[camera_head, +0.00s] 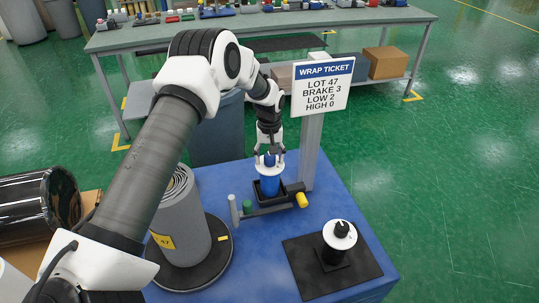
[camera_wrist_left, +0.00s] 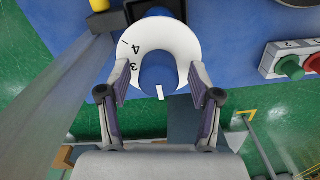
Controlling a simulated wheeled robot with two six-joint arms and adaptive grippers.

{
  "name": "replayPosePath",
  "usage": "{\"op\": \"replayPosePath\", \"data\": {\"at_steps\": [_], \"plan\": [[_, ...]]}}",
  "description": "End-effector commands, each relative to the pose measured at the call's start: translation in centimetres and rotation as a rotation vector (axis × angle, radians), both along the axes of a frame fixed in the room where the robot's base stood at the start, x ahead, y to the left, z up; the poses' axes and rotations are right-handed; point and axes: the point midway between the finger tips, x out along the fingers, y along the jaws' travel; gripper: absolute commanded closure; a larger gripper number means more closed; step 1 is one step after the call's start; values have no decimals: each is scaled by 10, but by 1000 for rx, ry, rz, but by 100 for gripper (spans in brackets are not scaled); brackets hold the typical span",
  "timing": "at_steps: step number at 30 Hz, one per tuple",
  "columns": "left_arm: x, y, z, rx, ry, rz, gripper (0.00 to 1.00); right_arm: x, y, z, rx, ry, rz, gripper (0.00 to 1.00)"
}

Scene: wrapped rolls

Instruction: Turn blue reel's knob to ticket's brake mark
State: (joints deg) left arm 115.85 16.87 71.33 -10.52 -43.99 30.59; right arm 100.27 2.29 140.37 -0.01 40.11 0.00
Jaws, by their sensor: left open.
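The wrap ticket (camera_head: 323,85) stands on a grey post and reads LOT 47, BRAKE 3, LOW 2, HIGH 0. The blue reel (camera_head: 270,186) stands upright in a dark holder in front of it. In the left wrist view its blue knob (camera_wrist_left: 158,73) sits in a white dial ring (camera_wrist_left: 183,38), with the numbers 3 and 4 readable on the left. The knob's white pointer line aims toward the bottom of that picture, away from the 3. My left gripper (camera_head: 269,152) is open, its fingers on either side of the knob with gaps visible; it also shows in the wrist view (camera_wrist_left: 158,95).
A grey wrapped roll (camera_head: 181,225) stands on a black turntable at left. A black knob on a white dial (camera_head: 340,235) stands on a dark mat at front right. A yellow-ended bar (camera_head: 301,200) lies beside the blue reel. A grey bench (camera_head: 150,38) is behind.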

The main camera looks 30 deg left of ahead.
Motion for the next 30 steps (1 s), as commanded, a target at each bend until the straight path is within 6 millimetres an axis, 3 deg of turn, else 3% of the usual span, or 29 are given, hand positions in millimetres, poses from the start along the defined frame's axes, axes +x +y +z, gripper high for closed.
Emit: {"op": "replayPosePath", "data": {"at_steps": [3, 8, 20, 30], "plan": [[0, 0, 0, 0, 0, 0, 40, 0, 0, 0, 0, 0, 0, 60], [0, 0, 0, 0, 0, 0, 96, 0, 0, 0, 0, 0, 0, 60], [-1, 0, -1, 0, 2, -29, 97, 0, 0, -1, 0, 0, 0, 60], [-1, 0, -2, -1, 3, -215, 97, 0, 0, -4, 0, 0, 0, 60]]}}
